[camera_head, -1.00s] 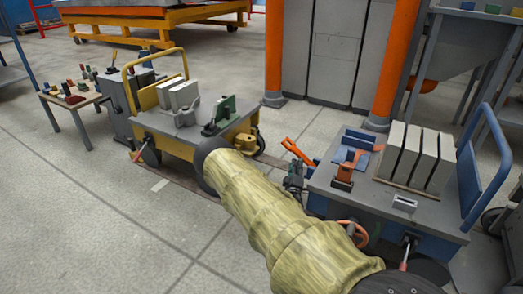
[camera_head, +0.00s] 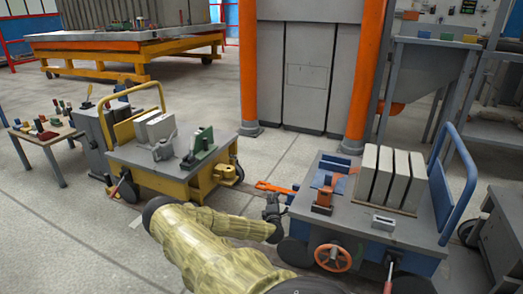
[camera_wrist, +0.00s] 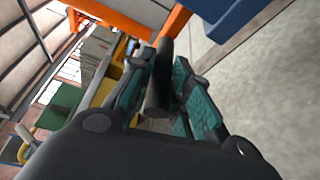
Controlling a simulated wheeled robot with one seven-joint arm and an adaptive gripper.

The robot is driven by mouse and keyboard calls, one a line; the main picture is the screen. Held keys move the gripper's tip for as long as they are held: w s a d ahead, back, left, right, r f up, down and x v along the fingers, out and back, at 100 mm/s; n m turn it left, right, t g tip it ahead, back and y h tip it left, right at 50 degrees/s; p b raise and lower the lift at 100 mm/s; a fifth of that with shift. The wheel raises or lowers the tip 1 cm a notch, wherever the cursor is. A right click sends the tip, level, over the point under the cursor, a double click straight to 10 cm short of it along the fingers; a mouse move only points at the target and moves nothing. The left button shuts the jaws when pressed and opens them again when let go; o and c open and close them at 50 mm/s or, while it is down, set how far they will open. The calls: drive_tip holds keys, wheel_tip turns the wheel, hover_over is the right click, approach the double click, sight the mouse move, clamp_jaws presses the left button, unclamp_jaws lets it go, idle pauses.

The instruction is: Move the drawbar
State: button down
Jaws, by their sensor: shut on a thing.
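The orange drawbar (camera_head: 272,187) reaches from the blue cart (camera_head: 400,232) leftward toward the yellow cart (camera_head: 160,178). It lies about level, its left end close to the yellow cart's yellow hitch fitting (camera_head: 226,172); I cannot tell if they touch. My gripper (camera_head: 274,208) is at the drawbar's near side, between the carts. In the wrist view its teal-padded fingers (camera_wrist: 157,95) are shut around a dark round grip (camera_wrist: 157,98), which seems to be the drawbar's handle. The orange bar (camera_wrist: 110,17) shows beyond it. The joint between grip and bar is partly hidden.
The blue cart carries upright pale panels (camera_head: 388,178) and has an orange handwheel (camera_head: 333,257) at its front. An orange post (camera_head: 248,65) and grey cabinet (camera_head: 308,70) stand behind. A small table (camera_head: 45,135) is at left.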

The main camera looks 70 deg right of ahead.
drive_tip(key=shift+s, duration=0.25)
drive_tip(key=c, duration=1.6)
unclamp_jaws()
drive_tip(key=shift+f, duration=0.15)
drive_tip(key=shift+w, duration=0.1)
